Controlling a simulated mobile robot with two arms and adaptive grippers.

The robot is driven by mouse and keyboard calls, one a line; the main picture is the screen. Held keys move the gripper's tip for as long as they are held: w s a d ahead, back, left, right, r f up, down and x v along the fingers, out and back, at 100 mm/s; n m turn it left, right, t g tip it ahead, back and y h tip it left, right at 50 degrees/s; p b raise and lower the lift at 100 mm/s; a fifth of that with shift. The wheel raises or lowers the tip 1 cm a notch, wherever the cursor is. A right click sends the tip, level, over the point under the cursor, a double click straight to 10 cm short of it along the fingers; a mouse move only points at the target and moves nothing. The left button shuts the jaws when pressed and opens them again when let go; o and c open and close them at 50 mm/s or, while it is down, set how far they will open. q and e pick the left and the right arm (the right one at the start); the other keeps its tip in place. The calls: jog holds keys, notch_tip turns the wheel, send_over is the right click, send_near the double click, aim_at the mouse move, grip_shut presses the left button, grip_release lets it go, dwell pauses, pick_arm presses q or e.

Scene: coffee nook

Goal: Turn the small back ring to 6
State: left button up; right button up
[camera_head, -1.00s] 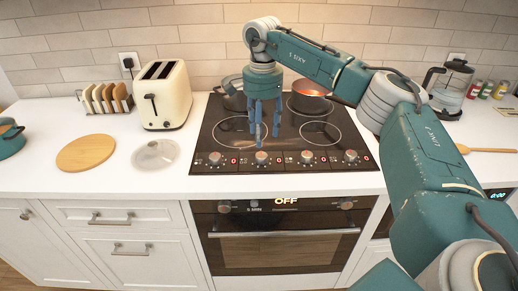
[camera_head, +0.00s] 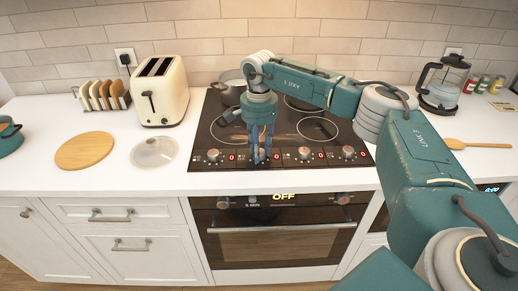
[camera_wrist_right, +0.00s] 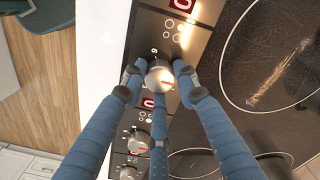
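The black glass hob (camera_head: 205,135) has a row of silver knobs along its front strip, with red displays beside them that read 0 where legible. My right gripper (camera_head: 259,157) points down over the second knob from the left (camera_wrist_right: 159,78). In the right wrist view its blue fingers (camera_wrist_right: 158,82) stand around this knob, with small gaps at the sides; it looks open. The knob has a red pointer mark. A grey pot (camera_head: 233,86) stands at the back left of the hob. The back right cooking area is partly hidden by my arm. My left gripper is not in view.
A cream toaster (camera_head: 162,92) and toast rack (camera_head: 104,95) stand left of the hob. A glass lid (camera_head: 154,152) and round wooden board (camera_head: 84,150) lie on the counter. An oven is below.

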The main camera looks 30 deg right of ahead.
jog(key=shift+c, duration=1.4)
jog(key=shift+m, duration=0.7)
jog(key=m, duration=0.5)
jog(key=shift+p, duration=0.35)
jog(key=m, duration=0.5)
jog(key=shift+r+m+p, duration=0.1)
jog(key=shift+m+p, duration=0.2)
jog(key=m, duration=0.6)
jog(key=shift+p, duration=0.35)
jog(key=m+p, duration=0.1)
jog(key=m, duration=0.5)
jog(key=shift+w+m, duration=0.1)
jog(key=shift+m, duration=0.2)
jog(key=m+p, duration=0.1)
jog(key=m, duration=0.5)
jog(key=m+p, duration=0.1)
jog(key=m, duration=0.4)
jog(key=shift+r+m+p, duration=0.1)
jog(key=shift+m+p, duration=0.25)
jog(key=shift+m, duration=0.05)
jog(key=m+p, duration=0.2)
jog(key=m, duration=0.4)
pick_arm(q)
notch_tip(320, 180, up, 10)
jog(key=p, duration=0.2)
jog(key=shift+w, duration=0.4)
pick_arm(e)
jog(key=shift+m, duration=2.7)
